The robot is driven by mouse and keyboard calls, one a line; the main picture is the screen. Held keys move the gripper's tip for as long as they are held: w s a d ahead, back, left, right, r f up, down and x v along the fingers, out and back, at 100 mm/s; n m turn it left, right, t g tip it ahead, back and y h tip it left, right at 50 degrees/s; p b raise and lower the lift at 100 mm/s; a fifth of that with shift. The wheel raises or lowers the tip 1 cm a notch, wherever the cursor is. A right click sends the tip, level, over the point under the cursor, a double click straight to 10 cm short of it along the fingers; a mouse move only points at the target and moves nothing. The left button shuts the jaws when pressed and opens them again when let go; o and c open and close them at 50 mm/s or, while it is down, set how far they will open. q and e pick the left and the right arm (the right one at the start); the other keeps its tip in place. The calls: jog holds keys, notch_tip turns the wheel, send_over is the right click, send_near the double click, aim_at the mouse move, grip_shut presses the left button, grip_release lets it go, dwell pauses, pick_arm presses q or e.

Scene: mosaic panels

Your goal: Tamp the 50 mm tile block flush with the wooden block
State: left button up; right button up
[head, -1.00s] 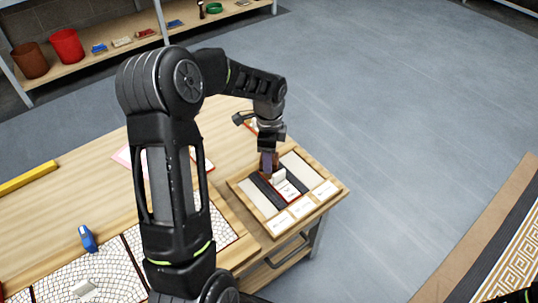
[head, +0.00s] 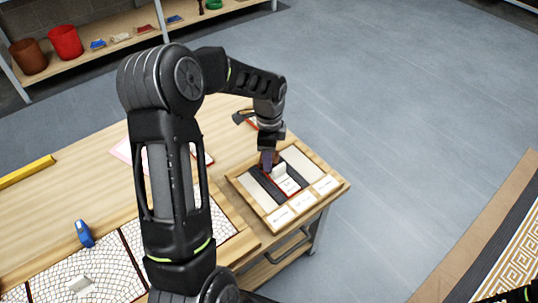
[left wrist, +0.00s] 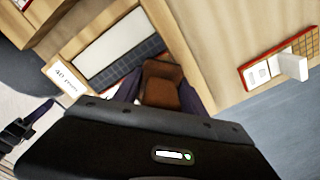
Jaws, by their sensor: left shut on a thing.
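My left gripper (head: 268,166) is over the wooden tray (head: 234,187) and shut on the brown wooden block (left wrist: 162,84), which shows between its purple fingers in the left wrist view. In the head view, a red-edged panel (head: 291,189) with a white upright piece (head: 279,173) sits in the middle of the tray, right beside the gripper. I cannot read its label, and whether the block touches it is hidden. A "40 mm" label (left wrist: 65,78) shows on the tray rim. A dark gripper-like part, likely my right gripper (left wrist: 30,124), shows at the lower left of the left wrist view.
White and dark strips lie in the tray, with several labels (head: 303,202) along its front. Another red-edged board (left wrist: 278,68) with a white upright piece lies beyond it. Mosaic panels (head: 85,270), a blue tool (head: 84,234) and a yellow bar (head: 27,172) are on the table.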

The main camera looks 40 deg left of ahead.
pick_arm(q)
jog(key=shift+f+b, duration=0.4)
jog(key=shift+f, duration=0.3)
dwell(0.6)
jog(key=shift+s+f, duration=0.15)
jog(key=shift+f, duration=0.1)
dwell(1.7)
jog(key=shift+c, duration=0.7)
jog(key=shift+r+p, duration=0.1)
jog(key=shift+p, duration=0.2)
notch_tip(320, 180, up, 7)
jog(key=p, duration=0.5)
jog(key=shift+r+p, duration=0.1)
jog(key=shift+p, duration=0.25)
jog(key=shift+w, duration=0.25)
